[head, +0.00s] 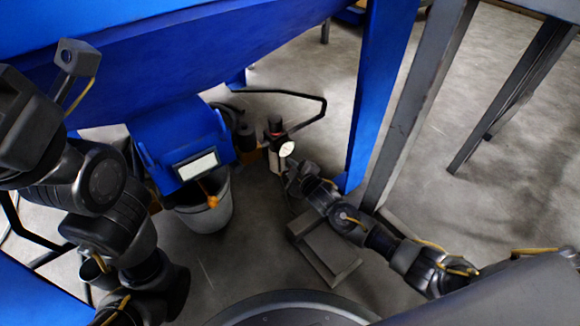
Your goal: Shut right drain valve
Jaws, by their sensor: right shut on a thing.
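A dark upright air unit (275,126) with a red band stands right of the blue hopper outlet. A round white gauge (287,149) is on its front. My right gripper (289,172) reaches in from the lower right. It is shut on a small part at the bottom of this unit, just below the gauge. That part, which looks to be the right drain valve, is mostly hidden by the fingers, and its handle position cannot be made out. My left arm (100,185) is folded at the left, far from the unit. Its fingertips are not clear.
A grey bucket (206,212) stands under the blue outlet (180,140), with an orange piece (211,200) at its rim. A black bent rail (318,105) passes behind the unit. A blue post (378,85) and grey leg (418,105) stand close to my right arm.

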